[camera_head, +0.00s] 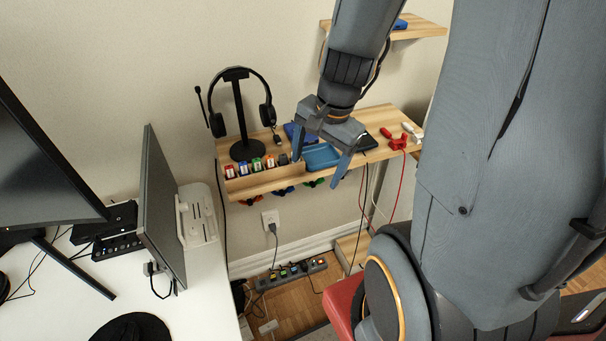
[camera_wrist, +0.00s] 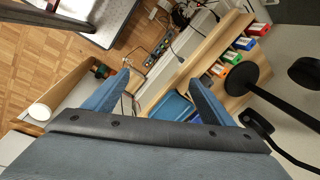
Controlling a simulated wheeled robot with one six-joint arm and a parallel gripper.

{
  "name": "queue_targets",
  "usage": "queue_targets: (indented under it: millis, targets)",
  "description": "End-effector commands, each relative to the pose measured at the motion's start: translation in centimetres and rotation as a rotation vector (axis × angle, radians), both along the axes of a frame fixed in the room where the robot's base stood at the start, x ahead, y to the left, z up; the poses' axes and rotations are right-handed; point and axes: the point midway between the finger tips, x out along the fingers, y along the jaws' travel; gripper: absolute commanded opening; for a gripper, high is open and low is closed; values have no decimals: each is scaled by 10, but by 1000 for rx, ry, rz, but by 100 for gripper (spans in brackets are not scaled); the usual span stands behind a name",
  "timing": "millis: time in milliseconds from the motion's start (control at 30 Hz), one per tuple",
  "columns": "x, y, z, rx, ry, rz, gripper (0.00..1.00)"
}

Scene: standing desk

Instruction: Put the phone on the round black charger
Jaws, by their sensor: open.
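My gripper (camera_head: 315,173) is open and empty, pointing down in front of the wooden wall shelf (camera_head: 375,122). In the wrist view its two blue-grey fingers (camera_wrist: 159,77) stand apart, with a blue tray (camera_wrist: 174,106) beyond and between them. A dark flat item (camera_head: 367,142) lies on the shelf just right of the gripper, partly hidden by it. I cannot tell whether it is the phone or the charger. A blue item (camera_head: 290,128) shows behind the gripper's left side, also unclear. Neither the phone nor the charger can be picked out for certain.
A headphone stand (camera_head: 240,118) stands at the shelf's left, behind several coloured small boxes (camera_head: 257,164). Red-handled and white-handled items (camera_head: 395,139) lie at its right. Cables hang below. A white desk (camera_head: 205,290) with monitors and a round black pad (camera_head: 132,330) is at left.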

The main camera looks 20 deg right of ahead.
Motion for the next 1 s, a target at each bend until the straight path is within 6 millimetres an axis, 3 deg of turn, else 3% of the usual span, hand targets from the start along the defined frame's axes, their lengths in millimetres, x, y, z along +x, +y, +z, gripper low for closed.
queue_targets:
  millis: [33,100,200,300,433,1000]
  targets:
    - [-7,19,3,-49,-1,229,77]
    - [-16,35,5,-110,5,511,77]
    - [-26,50,8,-176,10,813,77]
    - [-32,57,10,-215,15,993,77]
    - [-35,59,10,-232,19,1071,77]
    - [-34,58,10,-231,18,1066,77]
